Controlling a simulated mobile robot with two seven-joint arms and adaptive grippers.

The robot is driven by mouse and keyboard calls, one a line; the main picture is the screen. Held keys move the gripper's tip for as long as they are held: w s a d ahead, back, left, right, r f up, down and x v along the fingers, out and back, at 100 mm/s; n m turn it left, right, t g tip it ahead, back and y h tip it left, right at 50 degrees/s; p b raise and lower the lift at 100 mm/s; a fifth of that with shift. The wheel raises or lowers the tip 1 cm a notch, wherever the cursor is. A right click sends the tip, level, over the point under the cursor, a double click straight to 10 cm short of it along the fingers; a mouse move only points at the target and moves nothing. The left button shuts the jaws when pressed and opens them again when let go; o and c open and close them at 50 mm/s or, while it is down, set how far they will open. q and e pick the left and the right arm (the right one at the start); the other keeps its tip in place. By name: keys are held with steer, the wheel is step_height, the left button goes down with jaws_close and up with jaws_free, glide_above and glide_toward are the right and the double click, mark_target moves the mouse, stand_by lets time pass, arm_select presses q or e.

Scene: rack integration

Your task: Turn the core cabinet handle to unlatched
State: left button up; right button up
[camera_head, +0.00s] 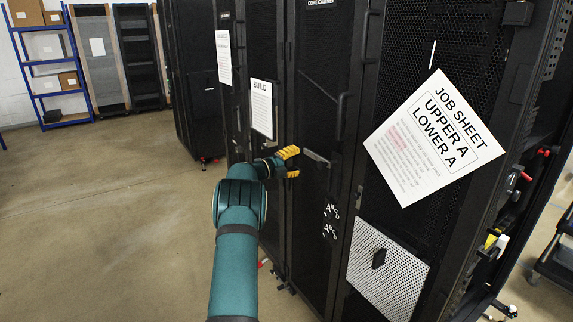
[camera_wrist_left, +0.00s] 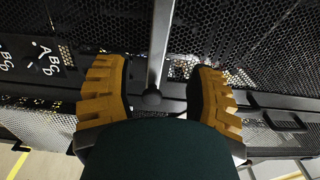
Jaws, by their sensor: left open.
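The core cabinet (camera_head: 321,60) is a tall black mesh-door rack, named on a label at its top edge. Its handle (camera_head: 316,158) is a short grey lever on the door, lying roughly sideways with a slight tilt. My left gripper (camera_head: 291,163), with yellow fingers, is open at the lever's left end. In the left wrist view the grey handle (camera_wrist_left: 161,45) runs from a dark round pivot up between the two spread fingers of the gripper (camera_wrist_left: 160,92). A gap shows on each side, and neither finger visibly touches it. My right gripper is not in view.
A tilted white job sheet (camera_head: 432,137) and a perforated light panel (camera_head: 387,268) are on the rack to the right. A "BUILD" sheet (camera_head: 262,108) hangs on the door to the left. Blue shelving (camera_head: 52,65) stands far back left. The floor at left is clear.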

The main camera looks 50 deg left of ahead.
arm_select(q)
steer(key=s, duration=0.3)
steer(key=shift+s+a, duration=0.15)
steer(key=shift+s, duration=0.05)
stand_by(0.4)
